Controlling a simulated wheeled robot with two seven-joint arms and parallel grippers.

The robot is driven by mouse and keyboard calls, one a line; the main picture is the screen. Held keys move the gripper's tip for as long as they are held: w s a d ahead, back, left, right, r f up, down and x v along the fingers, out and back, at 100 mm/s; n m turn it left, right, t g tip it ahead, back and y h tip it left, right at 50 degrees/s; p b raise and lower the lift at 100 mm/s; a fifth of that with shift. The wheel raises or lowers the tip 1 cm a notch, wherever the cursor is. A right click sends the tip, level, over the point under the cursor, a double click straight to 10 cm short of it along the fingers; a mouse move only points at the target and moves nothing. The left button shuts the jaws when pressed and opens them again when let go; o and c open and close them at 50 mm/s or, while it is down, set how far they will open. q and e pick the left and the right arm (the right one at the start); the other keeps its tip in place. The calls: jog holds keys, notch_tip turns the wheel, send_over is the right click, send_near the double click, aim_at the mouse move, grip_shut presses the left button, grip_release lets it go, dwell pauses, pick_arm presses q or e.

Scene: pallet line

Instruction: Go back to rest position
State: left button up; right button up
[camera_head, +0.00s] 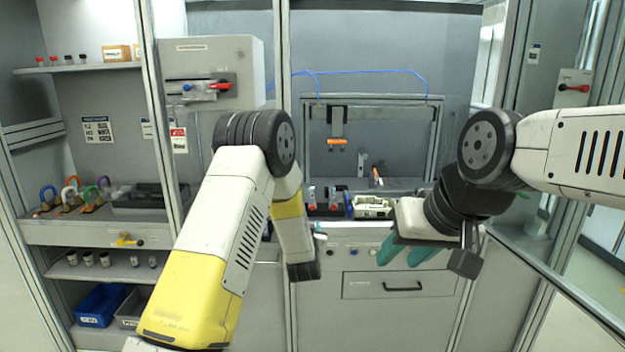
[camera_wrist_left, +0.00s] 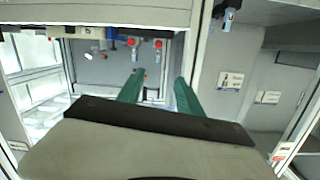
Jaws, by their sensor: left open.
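My right gripper (camera_head: 398,260) hangs in front of the bench in the head view. Its two teal fingers point down and left, stand apart, and hold nothing that I can see. My left arm reaches in from the lower left in the head view, and its gripper is mostly hidden behind its own wrist. In the left wrist view my left gripper (camera_wrist_left: 158,90) shows two green fingers spread apart with nothing between them.
A bench niche behind holds a small light tray (camera_head: 372,207) and small items. A drawer (camera_head: 403,285) is shut below. Shelves at left carry coloured padlocks (camera_head: 72,193) and a blue bin (camera_head: 100,305). A grey box with a red-handled switch (camera_head: 219,86) juts out. Frame posts stand close to both arms.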

pick_arm(q)
jog(key=s+a+r+n+g+h, duration=0.1)
jog(key=s+a+r+g, duration=0.2)
jog(key=s+r, duration=0.5)
jog(key=s+a+r+g+h, duration=0.1)
jog(key=s+a+r+g, duration=0.15)
jog(key=s+r, duration=0.5)
jog(key=s+a+r+g, duration=0.1)
jog(key=s+a+g, duration=0.1)
jog(key=s, duration=1.1)
jog(key=s+a+r+g, duration=0.2)
jog(key=s+a, duration=0.3)
jog(key=s, duration=0.8)
jog(key=shift+s+a+r+n+g, duration=0.15)
jog(key=shift+s+a+n+g, duration=0.05)
jog(key=shift+n+g, duration=0.15)
